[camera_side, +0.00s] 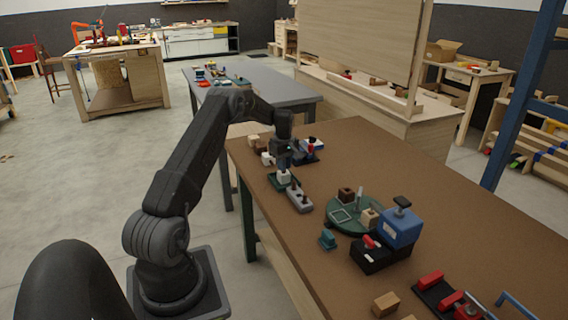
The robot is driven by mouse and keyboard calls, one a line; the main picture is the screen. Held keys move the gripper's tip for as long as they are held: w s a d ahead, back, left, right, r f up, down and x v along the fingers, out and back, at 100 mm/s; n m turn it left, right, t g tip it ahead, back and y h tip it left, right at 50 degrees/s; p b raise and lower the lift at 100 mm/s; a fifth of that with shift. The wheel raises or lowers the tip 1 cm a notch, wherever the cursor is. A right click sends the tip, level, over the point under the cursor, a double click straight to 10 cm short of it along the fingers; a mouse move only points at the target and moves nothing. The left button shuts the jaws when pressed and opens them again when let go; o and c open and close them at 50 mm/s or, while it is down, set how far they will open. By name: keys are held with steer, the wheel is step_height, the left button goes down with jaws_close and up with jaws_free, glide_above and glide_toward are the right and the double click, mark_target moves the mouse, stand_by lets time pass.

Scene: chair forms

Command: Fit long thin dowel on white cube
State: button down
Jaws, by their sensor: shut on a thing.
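My gripper (286,161) points down over the left end of the brown table. It is shut on a thin piece, taken as the long thin dowel, which is too small and dark to make out clearly. A white cube (284,178) sits in a small green holder (274,181) directly below my fingers. Whether the held piece touches the cube cannot be told. Another white cube (267,158) stands to the left, near wooden cubes.
A grey block (299,200) with dark pegs stands just in front of the green holder. A green round plate (343,228) carries wooden cubes and a pale upright piece (360,198). A blue box (400,229) stands to the right. The table's back right is clear.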

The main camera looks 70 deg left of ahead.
steer(key=shift+f, duration=0.7)
steer(key=c, duration=0.5)
jaws_free()
steer(key=shift+f, duration=0.1)
steer(key=shift+r, duration=3.6)
